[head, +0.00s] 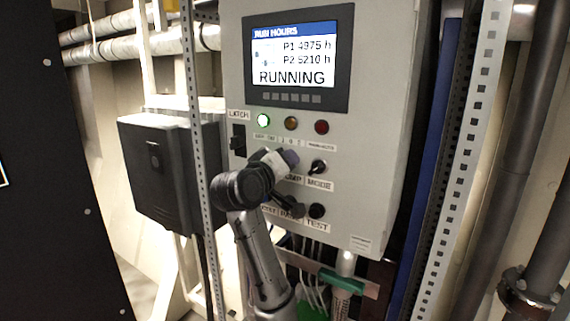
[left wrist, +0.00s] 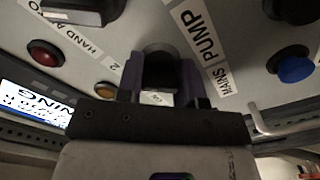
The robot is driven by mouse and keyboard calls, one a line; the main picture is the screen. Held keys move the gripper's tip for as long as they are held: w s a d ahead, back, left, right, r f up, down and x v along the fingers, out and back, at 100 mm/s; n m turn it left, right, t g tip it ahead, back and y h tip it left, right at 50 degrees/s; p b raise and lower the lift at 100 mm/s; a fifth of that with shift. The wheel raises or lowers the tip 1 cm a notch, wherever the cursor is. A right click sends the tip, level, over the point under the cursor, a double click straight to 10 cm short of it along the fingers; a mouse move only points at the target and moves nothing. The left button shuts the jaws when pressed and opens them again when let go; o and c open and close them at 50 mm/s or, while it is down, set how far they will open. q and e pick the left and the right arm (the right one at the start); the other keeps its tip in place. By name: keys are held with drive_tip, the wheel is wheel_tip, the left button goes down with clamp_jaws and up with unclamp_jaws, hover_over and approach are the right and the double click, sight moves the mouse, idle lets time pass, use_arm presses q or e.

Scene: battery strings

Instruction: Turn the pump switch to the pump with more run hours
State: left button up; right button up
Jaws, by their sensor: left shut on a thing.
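The panel screen (head: 294,62) reads RUN HOURS, P1 4975 h, P2 5210 h and RUNNING. My left gripper (head: 286,160) is at the panel in front of the PUMP label (head: 293,179) and hides most of the pump switch in the head view. In the left wrist view its purple-sided fingers (left wrist: 160,76) are shut on the dark pump switch knob (left wrist: 158,56), beside the PUMP label (left wrist: 197,32). A "2" position mark (left wrist: 110,59) shows nearby. The knob's exact pointing direction is hidden by the fingers. My right gripper is out of view.
The MODE switch (head: 317,166) is close to the right, with the TEST button (head: 316,210) below it. A lit green lamp (head: 263,120), an amber lamp (head: 291,123) and a red lamp (head: 321,127) sit above. The LATCH switch (head: 238,140) is at left.

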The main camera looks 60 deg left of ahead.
use_arm(q)
drive_tip(key=o, duration=0.9)
drive_tip(key=shift+o, duration=0.2)
drive_tip(key=shift+s+d, duration=0.1)
drive_tip(key=shift+s, duration=0.1)
drive_tip(key=b+v, duration=0.1)
drive_tip(key=v, duration=1.2)
drive_tip(key=shift+s+b, duration=0.15)
drive_tip(key=shift+b, duration=0.2)
drive_tip(key=shift+d, duration=0.1)
